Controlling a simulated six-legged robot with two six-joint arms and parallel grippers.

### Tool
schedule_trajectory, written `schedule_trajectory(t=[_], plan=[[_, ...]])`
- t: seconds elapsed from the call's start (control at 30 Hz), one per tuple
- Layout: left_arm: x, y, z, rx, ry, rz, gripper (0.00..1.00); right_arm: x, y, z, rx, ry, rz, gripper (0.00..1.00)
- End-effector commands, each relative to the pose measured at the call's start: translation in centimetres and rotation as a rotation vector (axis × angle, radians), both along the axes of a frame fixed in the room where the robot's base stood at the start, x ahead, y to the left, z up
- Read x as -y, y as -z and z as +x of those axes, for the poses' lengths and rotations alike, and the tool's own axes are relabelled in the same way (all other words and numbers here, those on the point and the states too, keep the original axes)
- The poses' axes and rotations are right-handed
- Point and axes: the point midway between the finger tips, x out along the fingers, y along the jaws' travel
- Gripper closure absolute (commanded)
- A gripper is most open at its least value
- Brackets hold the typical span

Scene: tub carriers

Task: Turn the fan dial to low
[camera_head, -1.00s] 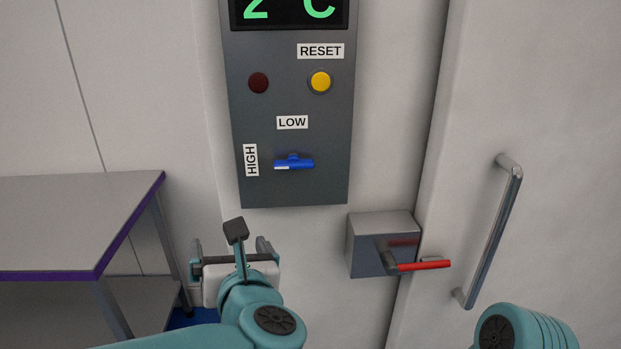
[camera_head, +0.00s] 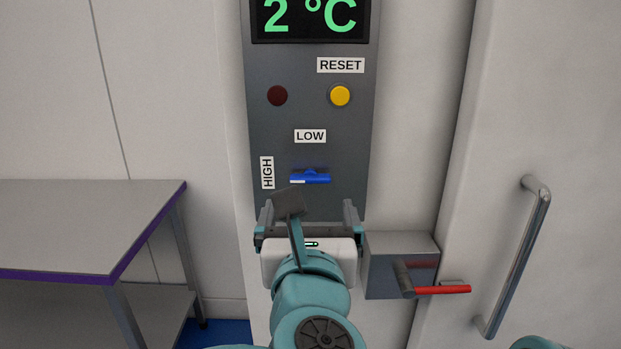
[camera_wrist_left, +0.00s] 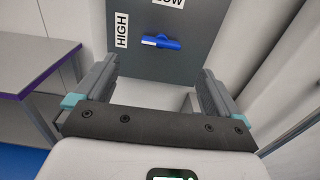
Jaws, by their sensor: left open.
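The fan dial (camera_head: 311,178) is a blue bar handle on the grey wall panel (camera_head: 262,120). It lies about level, with its white-marked end to the left, toward the HIGH label (camera_head: 267,172). The LOW label (camera_head: 310,136) is above it. The dial also shows in the left wrist view (camera_wrist_left: 161,42), beyond and above the fingers. My left gripper (camera_head: 308,212) is open and empty, just below the dial and apart from it. In the left wrist view its fingers (camera_wrist_left: 158,90) stand wide apart. My right gripper is out of view.
A yellow button (camera_head: 340,95) under a RESET label and a dark red lamp (camera_head: 277,96) sit above the dial. A metal box with a red lever (camera_head: 442,289) is close to the right of my left gripper. A door handle (camera_head: 515,262) is farther right. A table (camera_head: 85,225) stands left.

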Motion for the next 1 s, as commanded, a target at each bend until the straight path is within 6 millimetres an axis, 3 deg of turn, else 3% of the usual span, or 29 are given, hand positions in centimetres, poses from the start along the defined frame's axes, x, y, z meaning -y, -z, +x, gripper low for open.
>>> schedule_trajectory(t=[0.1,0.33,0.5,0.8,1.0], plan=[[0.0,-0.2,3.1,-0.003,-0.004,0.002,0.03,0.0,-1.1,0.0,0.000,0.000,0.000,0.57],[0.2,-0.1,7.4,-0.002,-0.001,0.001,0.03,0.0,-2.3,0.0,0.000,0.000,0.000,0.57],[0.2,0.0,8.9,-0.001,0.000,0.001,0.03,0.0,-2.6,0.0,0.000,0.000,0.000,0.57],[0.2,0.1,9.1,0.000,0.001,0.000,0.03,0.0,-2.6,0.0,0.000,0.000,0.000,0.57],[0.2,0.1,9.1,0.000,0.000,0.000,0.59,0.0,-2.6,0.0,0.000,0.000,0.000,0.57]])
